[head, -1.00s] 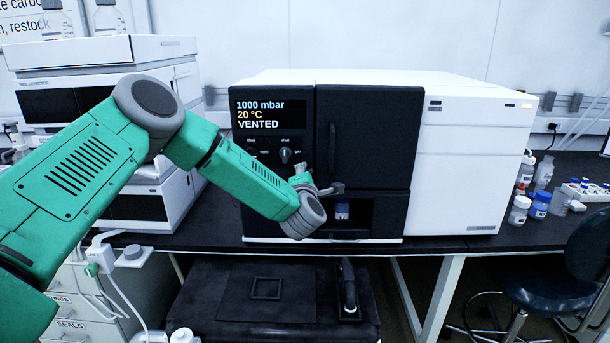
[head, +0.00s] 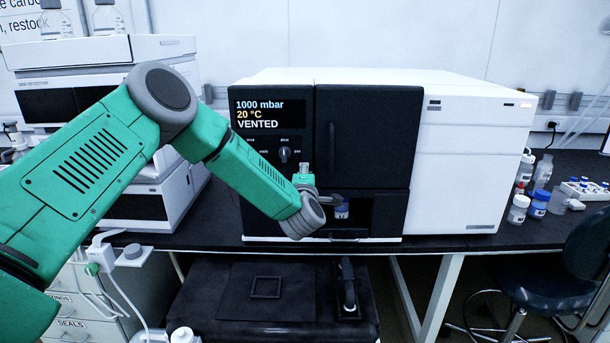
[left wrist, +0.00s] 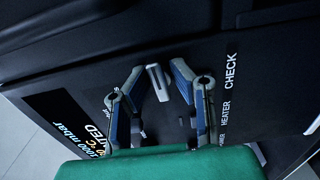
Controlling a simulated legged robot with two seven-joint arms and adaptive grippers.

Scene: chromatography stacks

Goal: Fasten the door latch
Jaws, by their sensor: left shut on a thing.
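The black instrument door (head: 372,130) has a vertical handle (head: 332,148) at its left and looks closed in the head view. My left gripper (head: 322,184) is at the door's lower left corner, beside the control panel. In the left wrist view my left gripper (left wrist: 160,92) has its two fingers on either side of a light grey bar, the latch (left wrist: 157,82), and is shut on it. In the head view the gripper and wrist hide the latch. My right gripper is in neither view.
The panel has a display (head: 267,113) reading 1000 mbar, 20 °C, VENTED, and a round knob (head: 285,155). Bottles (head: 518,209) stand on the bench at the right; a stool (head: 560,275) is in front.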

